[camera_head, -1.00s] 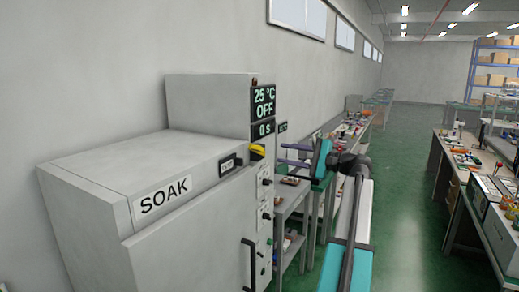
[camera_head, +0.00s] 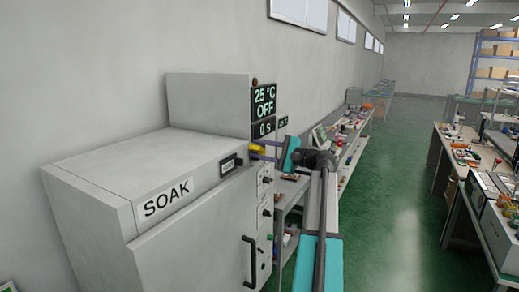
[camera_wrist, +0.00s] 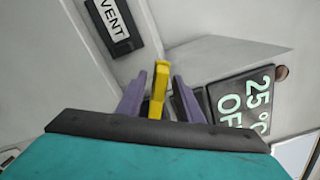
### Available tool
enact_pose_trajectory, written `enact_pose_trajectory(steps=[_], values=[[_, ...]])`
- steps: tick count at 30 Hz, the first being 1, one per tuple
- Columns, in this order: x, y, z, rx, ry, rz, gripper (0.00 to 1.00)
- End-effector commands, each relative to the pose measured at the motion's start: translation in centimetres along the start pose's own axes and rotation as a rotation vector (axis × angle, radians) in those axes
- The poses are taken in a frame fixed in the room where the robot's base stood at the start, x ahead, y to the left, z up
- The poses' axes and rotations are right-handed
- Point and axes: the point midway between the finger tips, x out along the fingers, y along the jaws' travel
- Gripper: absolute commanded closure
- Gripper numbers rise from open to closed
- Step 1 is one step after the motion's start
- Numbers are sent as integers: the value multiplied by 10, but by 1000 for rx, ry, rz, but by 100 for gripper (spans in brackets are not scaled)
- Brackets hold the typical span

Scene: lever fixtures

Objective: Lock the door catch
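A grey oven-like cabinet labelled SOAK (camera_head: 166,200) has a door (camera_head: 190,250) with a black vertical handle (camera_head: 251,262). A yellow lever (camera_head: 256,149) sits by the door's upper right corner, beside a small black VENT label (camera_head: 231,164). The lever also shows upright in the wrist view (camera_wrist: 158,88). My gripper (camera_head: 266,149) is at the lever, pointing left. In the wrist view its two purple fingers (camera_wrist: 160,92) stand apart, one on each side of the lever. A gap shows on the right side; contact on the left is unclear.
A display (camera_head: 264,108) reads 25 °C, OFF and 0 s above the lever; it stands close to my right finger in the wrist view (camera_wrist: 240,105). Knobs line the panel (camera_head: 265,212) below. A cluttered bench (camera_head: 345,145) runs behind. The green floor (camera_head: 400,220) to the right is clear.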

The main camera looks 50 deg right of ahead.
Motion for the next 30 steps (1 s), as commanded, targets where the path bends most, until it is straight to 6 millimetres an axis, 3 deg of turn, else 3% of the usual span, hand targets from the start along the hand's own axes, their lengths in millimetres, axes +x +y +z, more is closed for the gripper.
enact_pose_trajectory(steps=[7,13,30], values=[[0,0,0,0,0,0,67],[-1,0,0,0,1,0,100],[7,8,5,-34,-14,7,100]])
